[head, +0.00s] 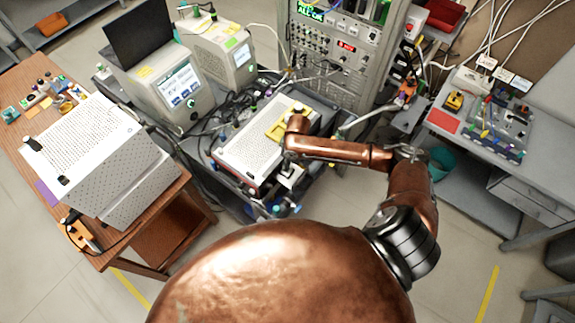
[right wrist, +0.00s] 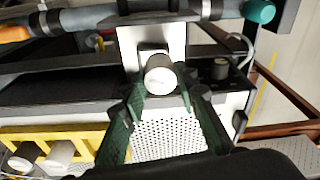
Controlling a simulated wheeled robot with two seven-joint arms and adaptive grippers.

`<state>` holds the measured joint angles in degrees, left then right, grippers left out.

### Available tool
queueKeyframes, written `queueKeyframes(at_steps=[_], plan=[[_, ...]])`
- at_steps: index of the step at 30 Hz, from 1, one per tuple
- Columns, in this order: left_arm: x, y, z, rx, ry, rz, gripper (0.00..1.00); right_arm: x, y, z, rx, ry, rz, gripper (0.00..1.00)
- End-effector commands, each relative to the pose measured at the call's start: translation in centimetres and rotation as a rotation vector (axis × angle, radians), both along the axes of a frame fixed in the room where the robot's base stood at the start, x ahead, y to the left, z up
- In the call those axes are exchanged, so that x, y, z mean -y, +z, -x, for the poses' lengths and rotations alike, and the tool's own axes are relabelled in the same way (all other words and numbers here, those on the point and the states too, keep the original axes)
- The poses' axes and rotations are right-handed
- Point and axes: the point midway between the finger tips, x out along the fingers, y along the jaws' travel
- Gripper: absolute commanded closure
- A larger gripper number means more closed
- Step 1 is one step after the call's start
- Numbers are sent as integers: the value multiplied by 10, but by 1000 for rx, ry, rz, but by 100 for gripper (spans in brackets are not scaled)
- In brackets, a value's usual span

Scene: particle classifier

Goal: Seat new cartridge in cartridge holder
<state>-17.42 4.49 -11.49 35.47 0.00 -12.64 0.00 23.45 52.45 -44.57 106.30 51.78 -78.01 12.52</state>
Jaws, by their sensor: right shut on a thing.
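My right gripper (right wrist: 161,97) has its green fingers closed around a white cylindrical cartridge (right wrist: 160,72), whose round end faces the wrist camera. A white upright plate (right wrist: 151,30), apparently part of the cartridge holder, stands directly behind the cartridge. I cannot tell whether the cartridge touches it or is inserted. In the head view, my right arm reaches left across the white perforated instrument, and a white piece (head: 290,178) shows below its wrist; the fingers are largely hidden. My left gripper is not in view.
A yellow rack (right wrist: 60,141) with white cylinders lies at the lower left of the wrist view; it also shows on the instrument (head: 283,128). A horizontal grey pipe (right wrist: 90,18) crosses the top. A dark cylinder (right wrist: 220,68) stands right of the plate. Cables crowd the instrument's far side.

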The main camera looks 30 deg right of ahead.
Motion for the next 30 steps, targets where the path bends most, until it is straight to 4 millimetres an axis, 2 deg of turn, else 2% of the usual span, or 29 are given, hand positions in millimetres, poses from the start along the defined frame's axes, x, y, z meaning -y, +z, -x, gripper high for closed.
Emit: queueKeyframes(at_steps=[3,8,15,26,27,30], plan=[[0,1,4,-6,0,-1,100,1,-10,-9,0,-1,-1,96],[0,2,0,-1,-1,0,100,4,-20,-16,-1,-1,0,96],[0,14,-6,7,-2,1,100,3,-48,-16,0,0,0,96],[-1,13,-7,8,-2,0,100,3,-52,-16,0,0,0,96],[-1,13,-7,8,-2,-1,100,4,-53,-16,0,0,0,72],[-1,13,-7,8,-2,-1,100,4,-53,-16,0,0,0,65]])
